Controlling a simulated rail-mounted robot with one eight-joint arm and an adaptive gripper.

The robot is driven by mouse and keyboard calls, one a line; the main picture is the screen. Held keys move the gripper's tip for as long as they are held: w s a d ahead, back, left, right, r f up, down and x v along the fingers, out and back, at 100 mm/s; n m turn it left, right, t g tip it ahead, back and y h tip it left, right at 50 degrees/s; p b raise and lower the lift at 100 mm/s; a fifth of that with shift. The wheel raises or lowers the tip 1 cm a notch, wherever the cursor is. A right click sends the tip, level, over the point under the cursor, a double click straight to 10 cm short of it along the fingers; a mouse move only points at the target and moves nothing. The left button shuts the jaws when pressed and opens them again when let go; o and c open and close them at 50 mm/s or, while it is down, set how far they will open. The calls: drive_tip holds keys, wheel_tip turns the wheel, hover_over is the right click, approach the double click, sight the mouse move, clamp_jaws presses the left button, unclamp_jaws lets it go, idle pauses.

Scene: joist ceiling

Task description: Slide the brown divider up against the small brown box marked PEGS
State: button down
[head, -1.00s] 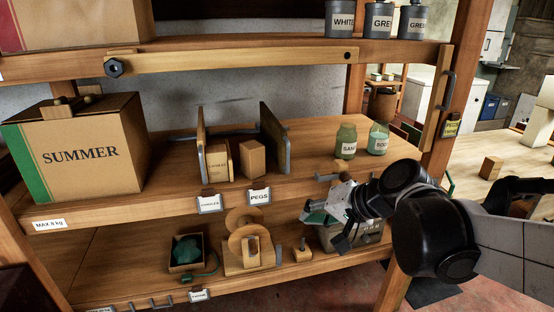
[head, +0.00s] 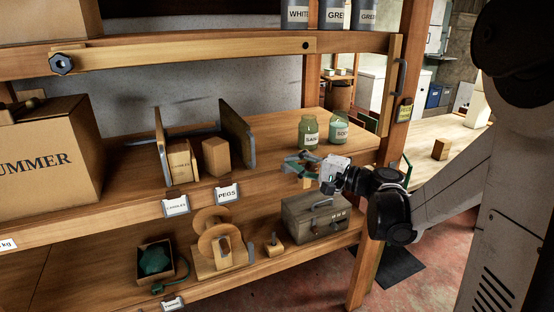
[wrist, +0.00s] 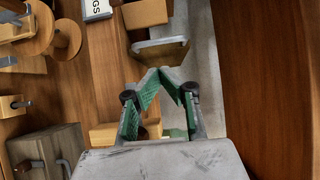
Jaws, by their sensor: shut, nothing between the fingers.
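The brown divider (head: 238,135) is an upright panel with a grey edge, standing on the middle shelf to the right of the small brown box (head: 216,157), with a gap between them. The PEGS label (head: 227,192) is on the shelf edge below the box. My gripper (head: 290,163) is over the middle shelf, right of the divider and apart from it. In the wrist view its green-padded fingers (wrist: 161,75) are shut and empty, pointing toward the divider (wrist: 160,52). The box (wrist: 145,13) lies beyond the divider there.
Another upright divider (head: 161,145) and a box (head: 180,162) stand to the left. Two jars (head: 308,132) stand behind my gripper. An upper shelf beam (head: 200,50) runs above. The lower shelf holds a grey toolbox (head: 312,222) and a wooden spool (head: 218,235).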

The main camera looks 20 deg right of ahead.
drive_tip(key=b+x, duration=0.1)
drive_tip(key=x, duration=0.8)
